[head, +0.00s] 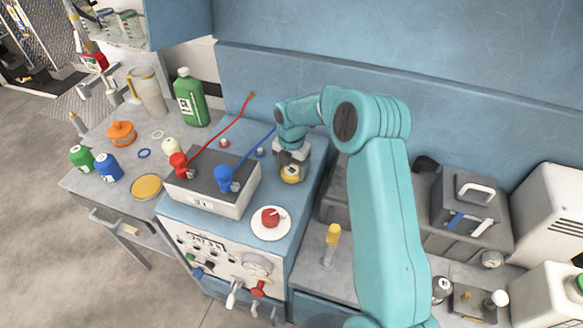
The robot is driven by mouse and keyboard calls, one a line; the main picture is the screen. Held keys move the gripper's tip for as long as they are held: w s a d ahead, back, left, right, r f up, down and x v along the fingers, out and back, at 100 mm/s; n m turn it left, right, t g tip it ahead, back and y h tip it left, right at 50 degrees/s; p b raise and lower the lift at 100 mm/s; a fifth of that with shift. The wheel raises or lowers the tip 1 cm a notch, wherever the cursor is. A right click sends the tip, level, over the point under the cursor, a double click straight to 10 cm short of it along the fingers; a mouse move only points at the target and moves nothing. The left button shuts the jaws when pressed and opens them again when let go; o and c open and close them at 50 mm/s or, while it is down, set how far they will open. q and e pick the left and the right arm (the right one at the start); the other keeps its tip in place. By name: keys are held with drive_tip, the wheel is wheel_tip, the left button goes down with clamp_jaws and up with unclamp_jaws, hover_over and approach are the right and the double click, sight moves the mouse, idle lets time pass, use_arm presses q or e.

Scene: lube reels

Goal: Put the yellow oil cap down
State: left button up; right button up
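The yellow oil cap (291,176) is at the fingertips of my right gripper (291,161), over the blue cabinet top (302,205). The gripper points down and its fingers are closed around the cap. I cannot tell whether the cap touches the surface or hangs just above it. The cap's upper part is partly hidden by the fingers. My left gripper is not in view.
A grey box (208,193) with red and blue nozzles stands left of the gripper. A white disc with a red knob (270,220) lies in front. A green bottle (190,98) stands at the back left. Some cabinet top near the cap is bare.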

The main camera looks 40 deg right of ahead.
sight(291, 170)
drive_tip(key=shift+o, duration=1.3)
drive_tip(key=shift+w, duration=0.1)
drive_tip(key=shift+r, duration=0.1)
drive_tip(key=shift+r+p, duration=0.35)
wheel_tip(291, 170, up, 12)
drive_tip(key=b, duration=0.1)
drive_tip(key=shift+f+b, duration=0.2)
drive_tip(key=shift+b, duration=0.1)
drive_tip(key=shift+s+f, duration=0.1)
drive_tip(key=shift+s, duration=0.1)
